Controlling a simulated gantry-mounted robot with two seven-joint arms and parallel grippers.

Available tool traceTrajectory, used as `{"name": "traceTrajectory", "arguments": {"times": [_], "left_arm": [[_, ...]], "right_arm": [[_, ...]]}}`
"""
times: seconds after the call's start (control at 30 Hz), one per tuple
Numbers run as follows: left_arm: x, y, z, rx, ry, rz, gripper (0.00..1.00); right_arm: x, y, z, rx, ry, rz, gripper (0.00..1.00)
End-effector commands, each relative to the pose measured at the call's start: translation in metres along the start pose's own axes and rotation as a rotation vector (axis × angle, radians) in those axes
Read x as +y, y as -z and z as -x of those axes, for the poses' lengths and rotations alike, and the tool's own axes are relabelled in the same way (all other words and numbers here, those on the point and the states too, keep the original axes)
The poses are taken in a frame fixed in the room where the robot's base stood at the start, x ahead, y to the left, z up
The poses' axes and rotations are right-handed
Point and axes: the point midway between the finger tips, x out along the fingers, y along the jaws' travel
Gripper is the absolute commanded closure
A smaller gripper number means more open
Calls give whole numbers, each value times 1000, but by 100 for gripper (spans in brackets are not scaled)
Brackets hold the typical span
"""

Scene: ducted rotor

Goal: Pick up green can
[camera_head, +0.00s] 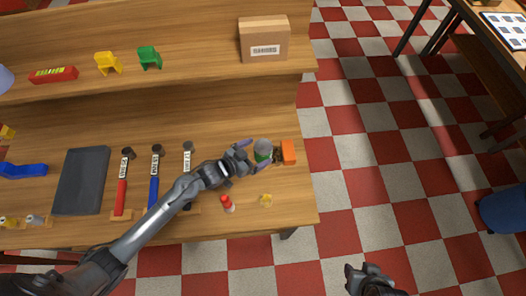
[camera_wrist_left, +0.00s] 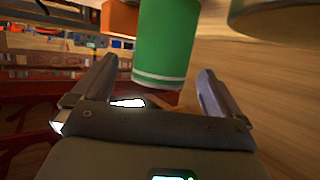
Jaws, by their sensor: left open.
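The green can (camera_wrist_left: 166,45) fills the top middle of the left wrist view, just beyond and between the spread fingers. In the head view the can (camera_head: 263,153) is a round grey top with a little green side, on the lower wooden surface near its right end. My left gripper (camera_wrist_left: 152,88) is open, with a finger on each side of the can's near end; I cannot tell whether they touch it. The left gripper also shows in the head view (camera_head: 256,160), at the can. My right gripper (camera_head: 368,276) is low in the head view, over the floor, away from the can.
An orange block (camera_head: 288,151) stands close to the right of the can. A red-capped bottle (camera_head: 227,203) and a small yellow item (camera_head: 265,200) are in front. A cardboard box (camera_head: 264,40) sits on the upper shelf (camera_head: 190,45).

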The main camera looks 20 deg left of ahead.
Motion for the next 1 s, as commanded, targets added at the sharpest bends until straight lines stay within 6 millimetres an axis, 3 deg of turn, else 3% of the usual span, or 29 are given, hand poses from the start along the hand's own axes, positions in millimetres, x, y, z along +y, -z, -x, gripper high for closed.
{"name": "traceTrajectory", "arguments": {"times": [0.23, 0.57, 1.0], "left_arm": [[-2, 0, -31, 0, 1, 1, 0], [-1, 0, -36, 0, 0, 0, 0], [-1, 0, -36, 0, 0, 0, 66]], "right_arm": [[0, 0, -1, 1, -1, 0, 57], [-1, 0, -1, 1, 4, -6, 57], [-2, 1, -1, 1, 8, -10, 57]]}}
